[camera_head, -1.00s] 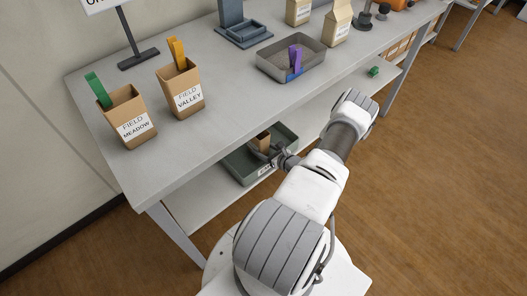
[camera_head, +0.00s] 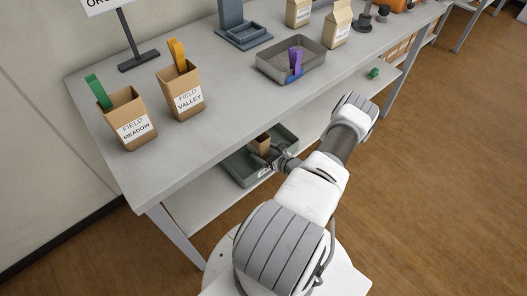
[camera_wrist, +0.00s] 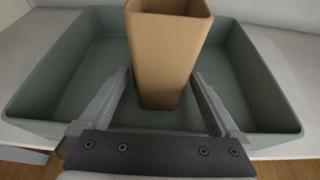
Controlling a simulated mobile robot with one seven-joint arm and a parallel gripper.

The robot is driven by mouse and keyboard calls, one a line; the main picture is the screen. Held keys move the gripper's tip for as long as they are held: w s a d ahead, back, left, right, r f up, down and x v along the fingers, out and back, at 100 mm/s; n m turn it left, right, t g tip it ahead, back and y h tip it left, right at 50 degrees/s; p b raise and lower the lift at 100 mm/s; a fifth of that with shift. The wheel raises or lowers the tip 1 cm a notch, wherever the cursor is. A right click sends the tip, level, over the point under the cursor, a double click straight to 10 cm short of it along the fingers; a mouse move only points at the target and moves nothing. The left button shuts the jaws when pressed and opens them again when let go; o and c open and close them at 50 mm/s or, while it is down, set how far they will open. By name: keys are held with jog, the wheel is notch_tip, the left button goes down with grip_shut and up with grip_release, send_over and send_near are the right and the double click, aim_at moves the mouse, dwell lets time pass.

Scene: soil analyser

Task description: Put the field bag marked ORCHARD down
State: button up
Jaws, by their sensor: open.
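A brown paper bag (camera_wrist: 167,60) stands upright in a green-grey tray (camera_wrist: 60,75) on the lower shelf. No label shows on the side of the bag that I see. My gripper (camera_wrist: 163,100) is open, with one finger on each side of the bag's lower part and a gap between fingers and bag. In the head view the bag (camera_head: 263,143) and my gripper (camera_head: 266,158) show at the tray (camera_head: 239,172), partly hidden by the table top and my arm.
On the table top stand the FIELD MEADOW bag (camera_head: 131,122) with a green clip and the FIELD VALLEY bag (camera_head: 183,92) with a yellow clip. A grey tray (camera_head: 312,67) holds purple and blue clips. A green piece (camera_head: 374,72) lies on the lower shelf at right.

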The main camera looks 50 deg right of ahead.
jog(key=p+v, duration=0.2)
jog(key=v, duration=0.9)
jog(key=shift+s+r, duration=0.15)
jog(key=shift+s, duration=0.15)
